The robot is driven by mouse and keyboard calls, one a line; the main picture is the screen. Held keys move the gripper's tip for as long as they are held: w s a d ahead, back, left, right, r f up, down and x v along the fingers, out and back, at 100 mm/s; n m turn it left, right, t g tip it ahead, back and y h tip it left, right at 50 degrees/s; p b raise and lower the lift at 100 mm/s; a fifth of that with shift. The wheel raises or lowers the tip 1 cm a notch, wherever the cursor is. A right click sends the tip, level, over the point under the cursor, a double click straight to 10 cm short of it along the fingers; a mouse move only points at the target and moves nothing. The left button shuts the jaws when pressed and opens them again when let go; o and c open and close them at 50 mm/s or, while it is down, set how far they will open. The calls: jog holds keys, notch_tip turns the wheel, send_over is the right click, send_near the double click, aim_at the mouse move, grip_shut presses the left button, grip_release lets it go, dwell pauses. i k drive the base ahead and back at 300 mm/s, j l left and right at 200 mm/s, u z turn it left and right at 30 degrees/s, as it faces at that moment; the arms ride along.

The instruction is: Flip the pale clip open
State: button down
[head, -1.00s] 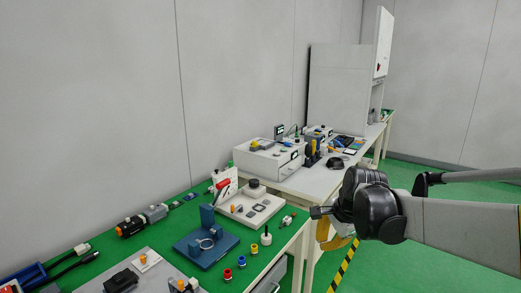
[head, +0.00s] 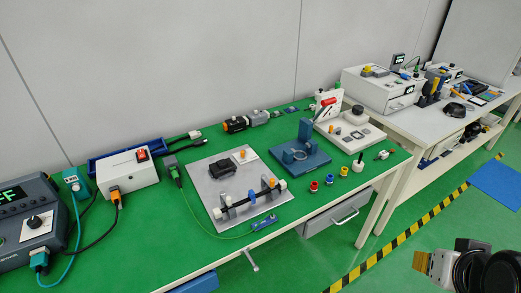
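A grey plate (head: 205,180) lies on the green bench. It bears a dark rod (head: 262,190) on supports. A pale piece (head: 224,196) is at the rod's left end and another pale piece (head: 283,184) at its right end. Which of them is the pale clip, and whether it is open or shut, is too small to tell. My gripper (head: 422,261) is at the lower right, over the floor, well away from the plate and touching nothing visible. Its fingers show only as a small tan shape, so their opening is unclear.
A black block (head: 223,168) sits on the same plate. A blue fixture (head: 312,158), small red, blue and yellow parts, and a white box with a red switch (head: 130,170) stand on the bench. Cables run at the left. The bench's front strip is mostly clear.

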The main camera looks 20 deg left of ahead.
aim_at(227, 200)
jog(key=u, duration=1.5)
jog(key=i+u, duration=0.15)
jog(key=u, duration=0.25)
jog(key=i+l+u, duration=0.1)
jog(key=u, duration=0.3)
jog(key=i+l+u, duration=0.15)
jog(key=u, duration=0.25)
